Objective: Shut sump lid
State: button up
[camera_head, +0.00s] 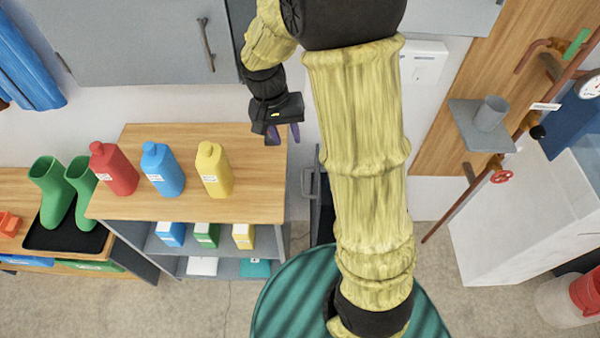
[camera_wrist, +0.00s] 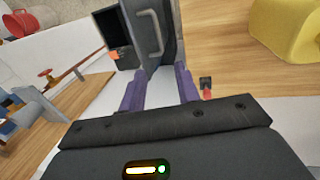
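What looks like the sump lid is a grey panel (camera_wrist: 150,38) with a pale bar handle, standing raised beside a dark box-like opening (camera_wrist: 112,30) in the wrist view. In the head view, its handle (camera_head: 307,183) shows at the right end of the bottle shelf; my arm hides much of the rest. My gripper (camera_head: 284,133) is above the right end of the wooden shelf top, higher in the picture than the handle. In the wrist view, its purple fingers (camera_wrist: 160,82) are apart with nothing between them. The panel is beyond the fingertips, and I see no contact.
A red bottle (camera_head: 115,170), a blue bottle (camera_head: 163,170) and a yellow bottle (camera_head: 213,172) stand on the wooden shelf unit (camera_head: 260,195), left of my gripper. Green boots (camera_head: 52,190) stand farther left. A pipe with a red valve wheel (camera_head: 501,177) is at the right.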

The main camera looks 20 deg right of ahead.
aim_at(302, 178)
jog(key=d+f, duration=0.1)
jog(key=f, duration=0.4)
jog(key=d+f, duration=0.1)
jog(key=f, duration=0.4)
jog(key=s+d+f, duration=0.1)
jog(key=f, duration=0.5)
jog(key=shift+s+d+f, duration=0.1)
grip_shut()
